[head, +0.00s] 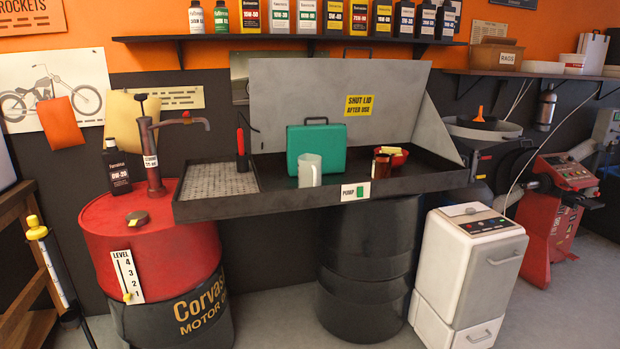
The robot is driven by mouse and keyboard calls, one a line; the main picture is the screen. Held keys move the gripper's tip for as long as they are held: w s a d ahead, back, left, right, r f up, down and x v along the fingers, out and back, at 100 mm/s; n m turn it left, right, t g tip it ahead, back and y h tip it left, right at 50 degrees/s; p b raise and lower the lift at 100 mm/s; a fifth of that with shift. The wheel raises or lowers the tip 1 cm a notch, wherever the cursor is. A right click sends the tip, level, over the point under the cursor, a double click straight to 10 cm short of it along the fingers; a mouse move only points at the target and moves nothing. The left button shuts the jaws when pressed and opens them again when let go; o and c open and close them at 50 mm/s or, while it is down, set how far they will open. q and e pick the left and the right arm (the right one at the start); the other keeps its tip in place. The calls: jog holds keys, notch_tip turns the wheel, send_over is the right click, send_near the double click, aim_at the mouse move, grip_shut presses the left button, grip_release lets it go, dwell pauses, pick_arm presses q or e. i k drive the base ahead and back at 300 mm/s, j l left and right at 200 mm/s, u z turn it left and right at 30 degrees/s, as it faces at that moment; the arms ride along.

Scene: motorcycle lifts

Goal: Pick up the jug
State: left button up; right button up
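A pale grey-white jug (309,170) stands upright in the dark parts-washer tray (400,186), near its front edge. Its handle is on the right side. It stands in front of a green case (327,143), which rises behind it; I cannot tell whether they touch. Neither of my grippers shows in the head view.
A red-topped drum (160,245) with a hand pump (152,160) and a black bottle (117,166) stands left of the tray. A white cabinet (468,270) stands on the floor at the right.

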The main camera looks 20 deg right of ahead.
aim_at(309, 165)
jog(key=i+z, duration=0.15)
jog(key=z, duration=0.35)
jog(key=i+j+z, duration=0.3)
jog(key=i, duration=0.3)
jog(key=i+j+z, duration=0.35)
jog(key=i+j, duration=0.1)
jog(key=i, duration=0.1)
